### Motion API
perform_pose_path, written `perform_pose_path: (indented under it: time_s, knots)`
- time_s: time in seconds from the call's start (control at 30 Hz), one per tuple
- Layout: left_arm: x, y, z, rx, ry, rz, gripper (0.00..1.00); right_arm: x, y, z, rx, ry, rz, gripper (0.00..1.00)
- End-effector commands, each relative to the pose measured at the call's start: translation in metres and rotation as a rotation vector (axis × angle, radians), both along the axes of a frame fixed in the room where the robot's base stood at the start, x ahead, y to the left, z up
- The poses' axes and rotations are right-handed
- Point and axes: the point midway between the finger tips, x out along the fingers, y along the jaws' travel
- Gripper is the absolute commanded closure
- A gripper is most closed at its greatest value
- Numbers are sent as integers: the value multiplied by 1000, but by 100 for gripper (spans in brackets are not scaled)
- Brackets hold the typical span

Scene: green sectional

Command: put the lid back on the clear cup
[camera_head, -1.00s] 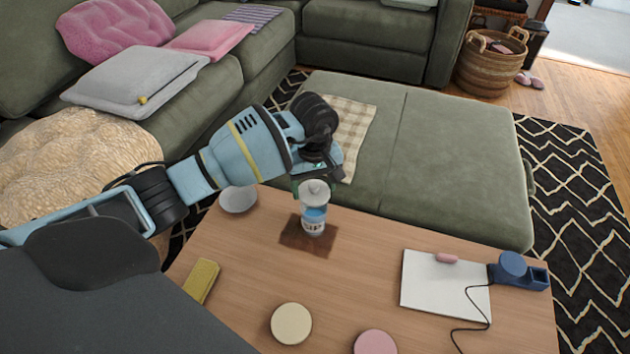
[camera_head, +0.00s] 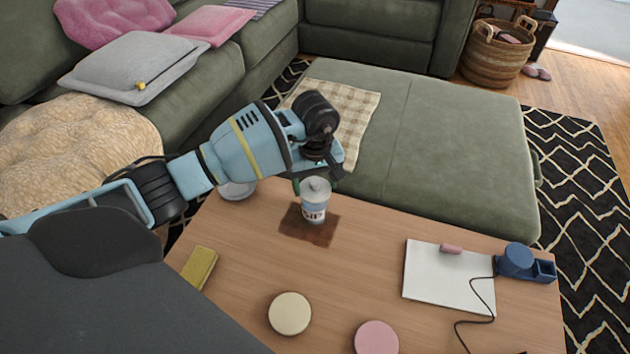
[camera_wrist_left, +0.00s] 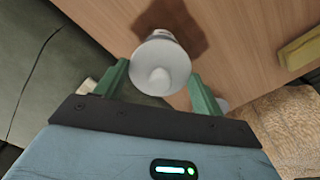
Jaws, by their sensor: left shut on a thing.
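The clear cup (camera_head: 313,213), with a printed label, stands upright on a brown mat (camera_head: 322,238) on the wooden table. The pale lid (camera_head: 316,186), with a round knob, is at the cup's top; I cannot tell whether it is fully seated. My left gripper (camera_head: 314,181) is shut on the lid from above. In the left wrist view the lid (camera_wrist_left: 160,62) sits between the green fingers of the gripper (camera_wrist_left: 160,76), and part of the cup (camera_wrist_left: 161,13) shows behind it. The right gripper is not in view.
A white dish (camera_head: 238,190) is left of the cup, partly behind my arm. A yellow block (camera_head: 199,268), a cream disc (camera_head: 290,313) and a pink disc (camera_head: 377,337) lie nearer. A white board (camera_head: 447,279) and blue device (camera_head: 518,260) are at right.

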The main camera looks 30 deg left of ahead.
Motion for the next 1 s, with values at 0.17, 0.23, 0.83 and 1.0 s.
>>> perform_pose_path:
  time_s: [0.17,0.23,0.83,1.0]
  knots:
    - [0,0,0,2,1,-1,53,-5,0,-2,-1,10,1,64]
    - [0,0,0,1,1,0,53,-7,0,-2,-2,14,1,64]
    - [0,0,0,-1,1,0,53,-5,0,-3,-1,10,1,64]
    - [0,0,0,0,0,0,53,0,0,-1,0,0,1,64]
